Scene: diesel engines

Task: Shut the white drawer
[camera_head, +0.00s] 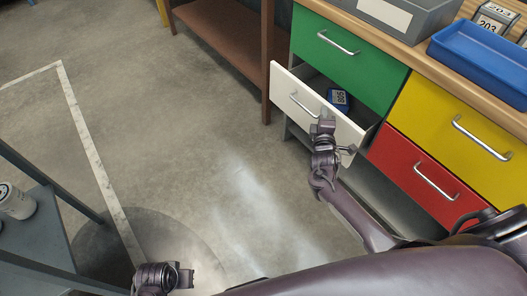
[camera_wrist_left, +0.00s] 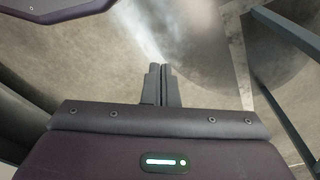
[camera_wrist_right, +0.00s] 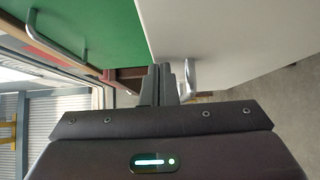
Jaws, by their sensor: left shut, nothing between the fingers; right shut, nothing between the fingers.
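The white drawer (camera_head: 283,88) stands pulled out below the green drawer (camera_head: 345,58), with a blue box (camera_head: 338,97) inside. It has a silver bar handle (camera_head: 304,105) on its white front. My right gripper (camera_head: 326,116) is shut and empty, at the white front just right of the handle. In the right wrist view the fingertips (camera_wrist_right: 167,66) are close to the white front (camera_wrist_right: 225,40) beside the handle (camera_wrist_right: 189,75); I cannot tell whether they touch. My left gripper (camera_head: 190,278) is shut and empty, low over the floor; its fingers show in the left wrist view (camera_wrist_left: 161,68).
A yellow drawer (camera_head: 455,120) and a red drawer (camera_head: 415,172) are closed to the right. A grey bin (camera_head: 400,14) and a blue tray (camera_head: 480,60) stand on the worktop. A dark shelf with a white canister (camera_head: 15,202) is at left. The middle floor is clear.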

